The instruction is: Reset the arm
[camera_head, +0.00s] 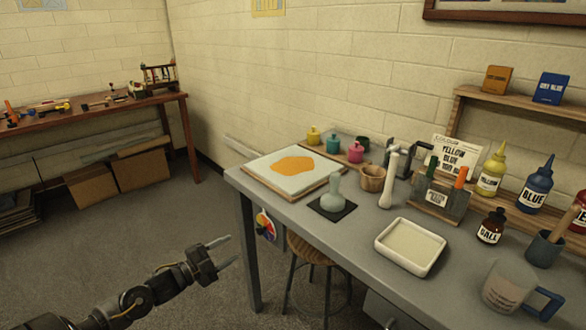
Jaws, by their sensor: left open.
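My left gripper (226,253) is at the lower left, in front of the table and left of its near leg. Its two fingers are apart and nothing is between them. The arm comes in from the lower left corner, over the grey floor. The gripper touches nothing that I can see. My right gripper is out of the picture.
A grey table (300,214) fills the right side. On it are a marbling tray (258,182) with an orange patch, a white tray (437,262), a glass muller (336,188) and several bottles. A stool (309,250) stands beneath. The floor (150,225) at left is clear.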

